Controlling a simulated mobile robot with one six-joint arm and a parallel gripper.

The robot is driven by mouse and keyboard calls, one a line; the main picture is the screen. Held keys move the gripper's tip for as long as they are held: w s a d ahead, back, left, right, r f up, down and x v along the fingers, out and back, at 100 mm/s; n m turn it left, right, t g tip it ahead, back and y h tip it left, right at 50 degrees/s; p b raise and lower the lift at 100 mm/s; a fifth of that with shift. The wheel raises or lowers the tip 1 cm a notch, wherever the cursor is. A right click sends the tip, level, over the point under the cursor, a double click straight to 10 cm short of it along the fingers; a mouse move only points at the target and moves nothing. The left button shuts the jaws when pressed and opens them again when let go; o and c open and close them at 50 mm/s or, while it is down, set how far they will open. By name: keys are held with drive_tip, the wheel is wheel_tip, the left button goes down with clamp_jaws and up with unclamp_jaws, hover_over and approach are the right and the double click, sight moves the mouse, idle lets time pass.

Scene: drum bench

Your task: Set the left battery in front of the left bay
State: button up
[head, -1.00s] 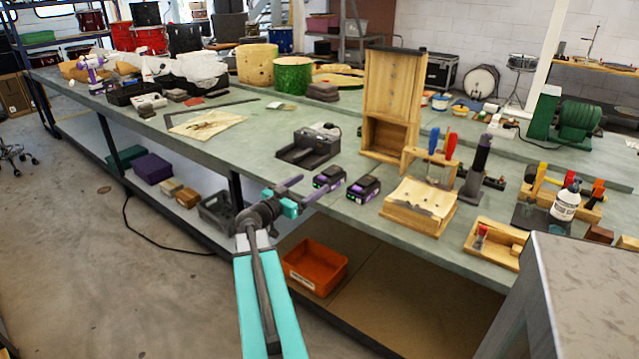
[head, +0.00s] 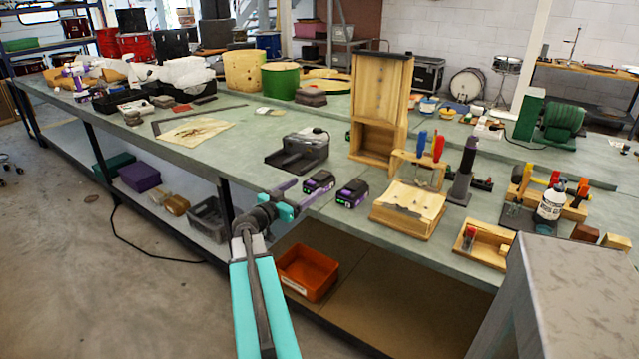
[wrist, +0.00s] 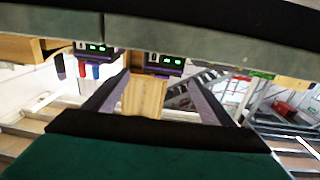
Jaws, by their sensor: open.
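Two dark batteries with purple trim stand side by side near the bench's front edge in the head view: the left battery (head: 319,182) and the right battery (head: 352,193). The charger (head: 298,150), a dark block with bays, sits behind and to the left of them. Its bays are too small to tell apart. My gripper (head: 304,191) is open and empty at the bench edge, just in front of the left battery. In the wrist view, which looks upside down, one battery (wrist: 165,62) shows between the finger tips and beyond them; the other (wrist: 95,47) is to the left.
A wooden box (head: 380,110) stands upright behind the batteries. A wooden cradle (head: 408,208) is to their right. The bench top (head: 240,160) left of the charger is clear up to a paper sheet (head: 195,130). An orange bin (head: 306,272) sits on the shelf below.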

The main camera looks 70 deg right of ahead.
sight(310, 184)
drive_tip(key=shift+p+x, duration=0.3)
drive_tip(key=shift+x, duration=1.75)
drive_tip(key=shift+d, duration=0.15)
drive_tip(key=shift+s+d+r+p, duration=0.1)
drive_tip(key=shift+d+p, duration=0.35)
drive_tip(key=shift+d, duration=0.2)
drive_tip(key=shift+p+x, duration=0.6)
drive_tip(key=shift+x, duration=1.2)
drive_tip(key=c, duration=1.6)
drive_tip(key=shift+c, duration=0.2)
drive_tip(key=shift+r, duration=0.1)
